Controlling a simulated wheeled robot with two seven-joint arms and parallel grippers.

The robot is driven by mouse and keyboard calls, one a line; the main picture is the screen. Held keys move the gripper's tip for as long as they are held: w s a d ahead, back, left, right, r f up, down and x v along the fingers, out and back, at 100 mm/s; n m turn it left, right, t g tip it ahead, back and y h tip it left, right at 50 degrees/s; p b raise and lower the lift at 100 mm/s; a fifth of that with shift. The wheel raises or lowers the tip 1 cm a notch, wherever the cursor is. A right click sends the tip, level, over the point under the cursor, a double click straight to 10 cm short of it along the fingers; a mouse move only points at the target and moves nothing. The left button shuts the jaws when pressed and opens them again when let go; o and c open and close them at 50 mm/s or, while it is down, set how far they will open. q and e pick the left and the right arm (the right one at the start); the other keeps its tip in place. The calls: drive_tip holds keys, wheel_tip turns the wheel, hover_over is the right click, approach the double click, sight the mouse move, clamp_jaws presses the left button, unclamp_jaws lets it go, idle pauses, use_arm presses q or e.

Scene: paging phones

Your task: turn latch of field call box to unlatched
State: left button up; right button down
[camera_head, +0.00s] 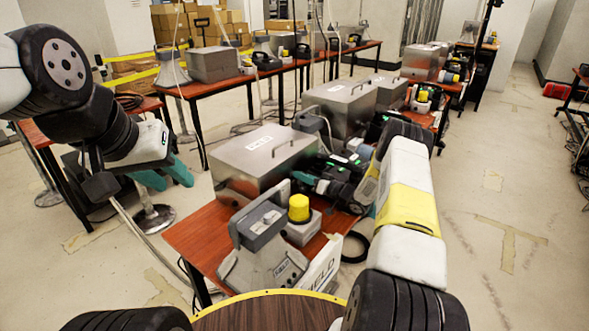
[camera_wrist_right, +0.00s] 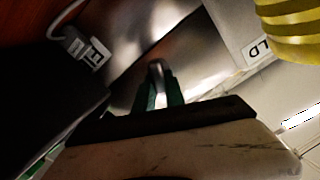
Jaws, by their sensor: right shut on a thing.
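The field call box (camera_head: 262,165) is a silver metal box with a label on its lid, standing on the red-brown table. My right gripper (camera_wrist_right: 157,92) reaches its right-hand side in the head view. In the right wrist view its teal fingers are shut on a small silver upright piece, apparently the latch (camera_wrist_right: 157,70), against shiny metal. Its exact angle is hard to tell. In the head view the latch is hidden behind my right wrist. My left gripper (camera_head: 166,178) hangs at the left, its teal fingers apart and empty, away from the box.
A grey desk phone (camera_head: 262,232) and a yellow-topped button box (camera_head: 300,215) sit in front of the call box. More metal boxes (camera_head: 345,103) stand behind it. A pole base (camera_head: 154,218) is on the floor below my left gripper. The floor at right is mostly clear.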

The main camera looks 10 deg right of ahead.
drive_tip(key=m, duration=0.6)
drive_tip(key=shift+w+d+f, duration=0.2)
drive_tip(key=shift+d+f, duration=0.05)
drive_tip(key=shift+f, duration=0.05)
drive_tip(key=m, duration=0.6)
drive_tip(key=shift+f+m, duration=0.3)
drive_tip(key=c, duration=1.4)
unclamp_jaws()
drive_tip(key=shift+d, duration=0.1)
drive_tip(key=v, duration=0.7)
drive_tip(key=shift+s+d, duration=0.25)
drive_tip(key=shift+s, duration=0.05)
